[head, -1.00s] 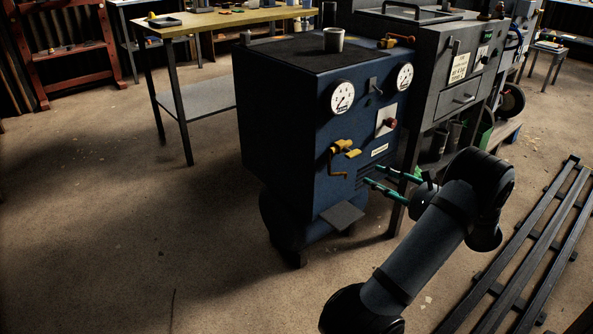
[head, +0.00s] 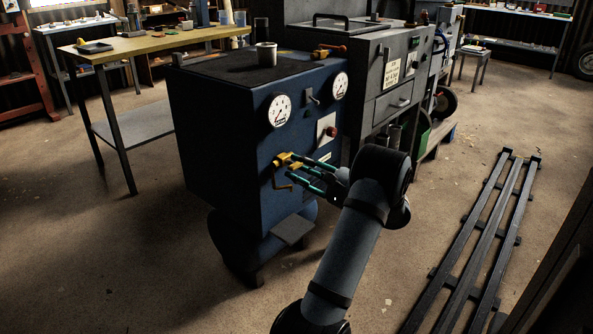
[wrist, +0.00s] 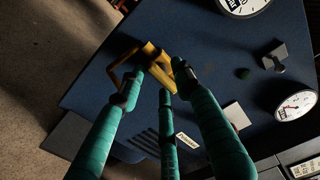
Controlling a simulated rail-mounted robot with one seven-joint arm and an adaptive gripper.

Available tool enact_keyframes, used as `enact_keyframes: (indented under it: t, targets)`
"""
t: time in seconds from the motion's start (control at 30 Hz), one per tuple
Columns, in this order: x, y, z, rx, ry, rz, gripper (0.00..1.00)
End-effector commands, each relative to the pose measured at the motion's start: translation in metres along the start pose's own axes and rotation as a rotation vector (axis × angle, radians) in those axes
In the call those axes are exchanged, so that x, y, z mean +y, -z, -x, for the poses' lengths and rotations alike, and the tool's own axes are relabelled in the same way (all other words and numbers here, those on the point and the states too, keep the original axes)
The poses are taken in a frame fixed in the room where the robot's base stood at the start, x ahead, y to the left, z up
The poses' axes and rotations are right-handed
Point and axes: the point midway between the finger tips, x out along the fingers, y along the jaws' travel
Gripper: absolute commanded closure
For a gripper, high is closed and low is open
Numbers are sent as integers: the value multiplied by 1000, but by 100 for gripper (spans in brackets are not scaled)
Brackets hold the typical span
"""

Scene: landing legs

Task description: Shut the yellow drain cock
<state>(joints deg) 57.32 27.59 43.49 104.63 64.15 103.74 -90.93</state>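The yellow drain cock (head: 281,159) sits on the front face of the blue machine (head: 216,128), with a bent yellow spout hanging below it. The cock also shows in the wrist view (wrist: 152,52), partly hidden by my fingers. My gripper (head: 295,165) has teal-wrapped fingers with dark tips and reaches the cock from the right. In the wrist view my gripper (wrist: 160,76) is open, its fingers spread around the yellow handle part. I cannot tell whether any finger touches it, nor whether the valve is open or shut.
Two white gauges (head: 279,110), a switch and a red knob (head: 331,132) are on the same face. A grey cup (head: 266,55) stands on top. A grey cabinet (head: 350,75) is behind on the right. Dark rails (head: 478,245) lie on the floor at right.

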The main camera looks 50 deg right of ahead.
Motion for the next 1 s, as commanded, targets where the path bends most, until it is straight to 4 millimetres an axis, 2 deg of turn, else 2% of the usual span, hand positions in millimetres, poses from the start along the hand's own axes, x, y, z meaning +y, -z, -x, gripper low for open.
enact_keyframes:
  t: [0.13,0.43,1.0]
  targets:
    - [0,0,-11,0,0,-1,67]
    - [0,0,-13,0,0,-1,67]
    - [0,0,-12,0,-1,-2,100]
